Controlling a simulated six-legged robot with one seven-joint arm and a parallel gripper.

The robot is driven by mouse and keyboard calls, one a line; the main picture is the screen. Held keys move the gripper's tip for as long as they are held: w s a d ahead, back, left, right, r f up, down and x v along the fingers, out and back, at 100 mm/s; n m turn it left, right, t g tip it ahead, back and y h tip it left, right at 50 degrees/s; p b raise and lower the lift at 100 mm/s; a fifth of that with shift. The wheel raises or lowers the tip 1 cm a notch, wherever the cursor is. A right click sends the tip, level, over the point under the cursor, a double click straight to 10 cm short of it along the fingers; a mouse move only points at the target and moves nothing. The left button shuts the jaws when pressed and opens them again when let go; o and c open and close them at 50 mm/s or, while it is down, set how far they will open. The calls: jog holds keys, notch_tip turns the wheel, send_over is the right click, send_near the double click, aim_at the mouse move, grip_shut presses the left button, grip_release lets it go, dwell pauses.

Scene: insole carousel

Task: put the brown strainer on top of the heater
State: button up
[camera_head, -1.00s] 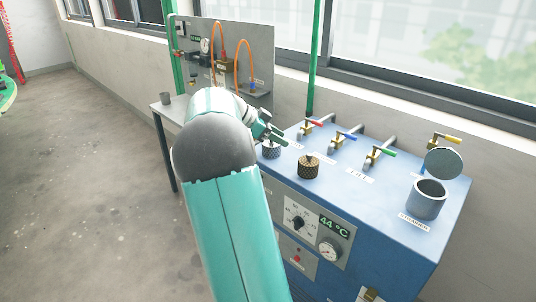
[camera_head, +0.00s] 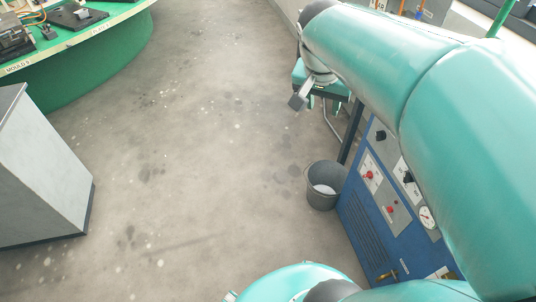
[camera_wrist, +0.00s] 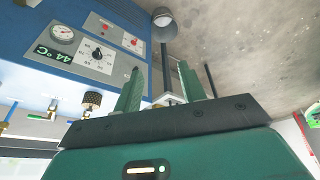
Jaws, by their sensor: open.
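The brown strainer (camera_wrist: 92,98), a small knurled cylinder, shows in the wrist view by the edge of the blue cabinet, left of my fingers. It is out of sight in the head view. The blue cabinet (camera_wrist: 38,78) has a panel reading 44 °C; its front also shows in the head view (camera_head: 352,222), partly behind my arm. No label here tells me which part is the heater. My gripper (camera_wrist: 163,86) is open, with nothing between its two green fingers, and stands apart from the strainer.
A grey bucket (camera_head: 323,190) stands on the floor beside the blue cabinet. A green round carousel (camera_head: 95,62) is at the upper left, with a grey cabinet (camera_head: 38,175) below it. The floor between is clear. Valves (camera_wrist: 52,106) show near the strainer.

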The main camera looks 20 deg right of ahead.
jog(key=s+a+f+n+t+y, duration=0.1)
jog(key=s+a+n, duration=0.3)
jog(key=a, duration=0.4)
jog(key=s+a+f+n+t+y, duration=0.2)
jog(key=s+a+n, duration=0.2)
jog(key=a, duration=0.3)
jog(key=shift+s+a+n, duration=0.15)
jog(key=shift+a+n, duration=0.25)
jog(key=shift+n, duration=0.4)
jog(key=shift+f, duration=0.1)
jog(key=shift+c, duration=0.5)
jog(key=shift+d, duration=0.25)
